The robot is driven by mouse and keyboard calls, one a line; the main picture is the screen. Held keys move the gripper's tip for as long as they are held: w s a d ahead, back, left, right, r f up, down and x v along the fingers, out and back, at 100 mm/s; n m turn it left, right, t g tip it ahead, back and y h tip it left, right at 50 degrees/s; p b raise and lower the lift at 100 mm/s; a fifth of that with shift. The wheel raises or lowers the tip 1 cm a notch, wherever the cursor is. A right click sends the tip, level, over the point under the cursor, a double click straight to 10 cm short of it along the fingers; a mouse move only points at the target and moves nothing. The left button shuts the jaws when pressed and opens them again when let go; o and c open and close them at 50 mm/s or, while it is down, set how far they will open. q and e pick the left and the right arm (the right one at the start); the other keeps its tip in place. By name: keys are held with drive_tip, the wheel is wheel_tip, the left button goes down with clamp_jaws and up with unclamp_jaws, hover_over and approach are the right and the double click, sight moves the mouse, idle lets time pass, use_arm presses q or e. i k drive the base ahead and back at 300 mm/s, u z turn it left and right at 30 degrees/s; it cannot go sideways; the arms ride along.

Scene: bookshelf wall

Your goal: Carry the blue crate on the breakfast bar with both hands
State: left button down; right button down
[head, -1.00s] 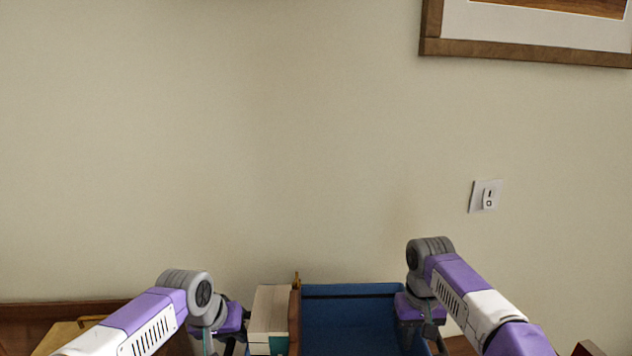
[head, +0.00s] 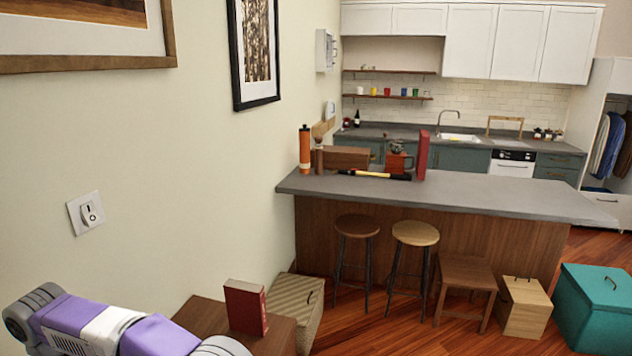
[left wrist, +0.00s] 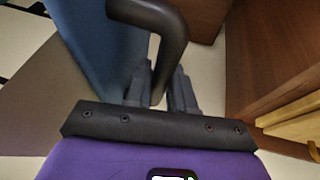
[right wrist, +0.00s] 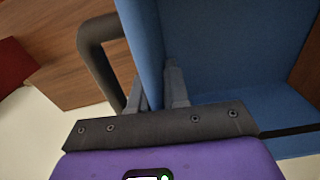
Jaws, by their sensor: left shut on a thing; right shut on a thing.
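The blue crate is out of the head view, but both wrist views show parts of it. In the left wrist view its blue wall (left wrist: 95,40) is at the upper left, and my left gripper (left wrist: 160,92) is shut on its dark bar handle (left wrist: 165,25). In the right wrist view my right gripper (right wrist: 160,92) is shut on the crate's blue side wall (right wrist: 142,35), one finger on each side, with a dark handle (right wrist: 92,55) beside it. The breakfast bar (head: 480,197), with a grey top and wooden front, stands ahead in the head view.
On the bar's left end stand an orange bottle (head: 305,150), a wooden box (head: 346,158) and a red upright item (head: 422,155). Stools (head: 415,234), a wooden crate (head: 524,305) and a teal chest (head: 600,305) stand in front. The bar's middle and right are clear.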

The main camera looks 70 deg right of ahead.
sight(388, 187)
drive_tip(key=k, duration=0.9)
drive_tip(key=z, duration=2.2)
drive_tip(key=i, duration=2.45)
